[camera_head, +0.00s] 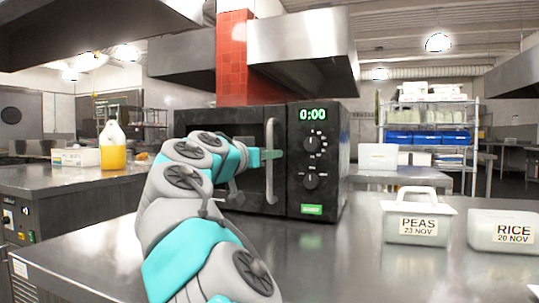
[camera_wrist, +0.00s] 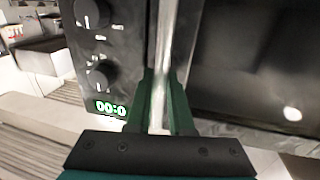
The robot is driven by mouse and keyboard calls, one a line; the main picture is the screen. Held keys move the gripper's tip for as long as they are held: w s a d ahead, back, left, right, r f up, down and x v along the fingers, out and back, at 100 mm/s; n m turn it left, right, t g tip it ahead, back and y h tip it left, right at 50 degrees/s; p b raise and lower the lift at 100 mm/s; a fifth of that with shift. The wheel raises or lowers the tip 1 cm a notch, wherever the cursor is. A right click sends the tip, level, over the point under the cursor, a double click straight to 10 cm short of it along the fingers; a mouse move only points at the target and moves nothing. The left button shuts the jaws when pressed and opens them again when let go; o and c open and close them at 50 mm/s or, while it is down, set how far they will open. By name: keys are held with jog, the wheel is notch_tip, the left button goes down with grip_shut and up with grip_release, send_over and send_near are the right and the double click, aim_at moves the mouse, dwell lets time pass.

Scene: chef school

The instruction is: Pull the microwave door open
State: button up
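The black microwave (camera_head: 316,160) stands on the steel counter, its door (camera_head: 240,135) shut against the body. The silver upright door handle (camera_head: 270,185) is at the door's right edge, beside the control panel with green digits 0:00. My gripper (camera_head: 268,154) is at the upper-middle part of the handle. In the wrist view my green fingers (camera_wrist: 161,100) lie on either side of the handle (camera_wrist: 172,35), which fills the gap between them; they look shut on it. My arm hides the left part of the door in the head view.
A PEAS container (camera_head: 417,222) and a RICE container (camera_head: 505,232) stand on the counter to the right of the microwave. A bottle of yellow liquid (camera_head: 112,148) stands on another counter at left. The counter in front of the microwave is clear.

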grip_shut()
dwell(0.9)
